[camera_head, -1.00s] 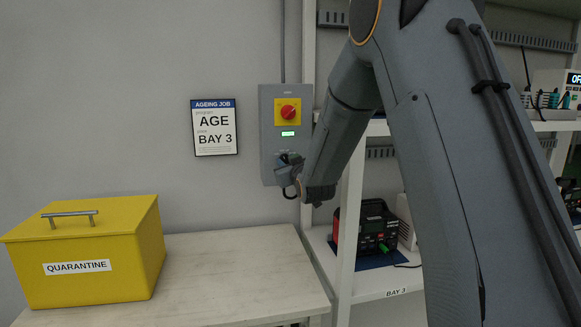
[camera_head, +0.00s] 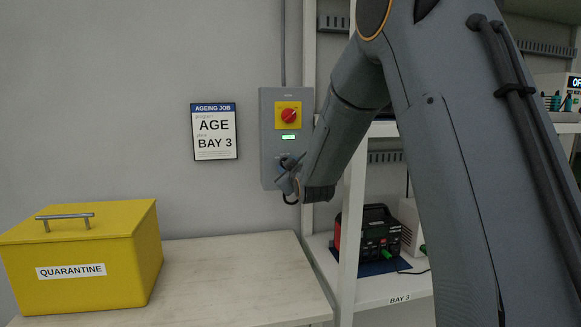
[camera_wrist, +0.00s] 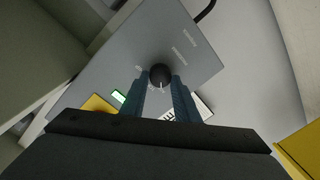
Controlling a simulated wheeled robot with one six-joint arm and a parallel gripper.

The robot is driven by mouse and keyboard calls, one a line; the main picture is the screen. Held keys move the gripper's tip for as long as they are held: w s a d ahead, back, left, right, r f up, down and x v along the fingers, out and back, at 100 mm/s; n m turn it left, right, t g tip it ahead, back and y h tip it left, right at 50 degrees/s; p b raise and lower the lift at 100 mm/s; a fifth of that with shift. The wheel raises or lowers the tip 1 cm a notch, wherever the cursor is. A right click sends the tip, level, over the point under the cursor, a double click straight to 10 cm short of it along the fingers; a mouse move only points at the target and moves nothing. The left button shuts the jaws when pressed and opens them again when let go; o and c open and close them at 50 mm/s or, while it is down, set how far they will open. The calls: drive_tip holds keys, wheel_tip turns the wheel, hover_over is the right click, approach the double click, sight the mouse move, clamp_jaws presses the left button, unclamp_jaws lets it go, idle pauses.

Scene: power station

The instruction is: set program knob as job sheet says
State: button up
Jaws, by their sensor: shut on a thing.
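The job sheet (camera_head: 214,131) hangs on the wall and reads AGEING JOB, AGE, BAY 3. To its right is a grey control panel (camera_head: 268,150) with a red switch (camera_head: 289,115) on a yellow plate and a small lit green display (camera_head: 288,137). In the wrist view the round black program knob (camera_wrist: 160,73) is on the panel face, with a pale pointer line toward the bottom of the picture. The print around it is too small to read. My gripper (camera_wrist: 160,79) is shut on the knob, one finger on each side. In the head view my gripper (camera_head: 288,176) hides the knob.
A yellow QUARANTINE box (camera_head: 131,275) stands on the pale bench (camera_head: 230,275) at left. A shelf rack (camera_head: 352,215) at right holds a red and black unit (camera_head: 377,236) above a BAY 3 label. The bench beside the box is clear.

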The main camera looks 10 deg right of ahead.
drive_tip(key=o, duration=1)
drive_tip(key=shift+o, duration=0.2)
drive_tip(key=shift+s, duration=0.1)
drive_tip(key=s, duration=0.7)
drive_tip(key=shift+s+d+r+b, duration=0.2)
drive_tip(key=shift+s+b, duration=0.1)
drive_tip(key=shift+b, duration=0.15)
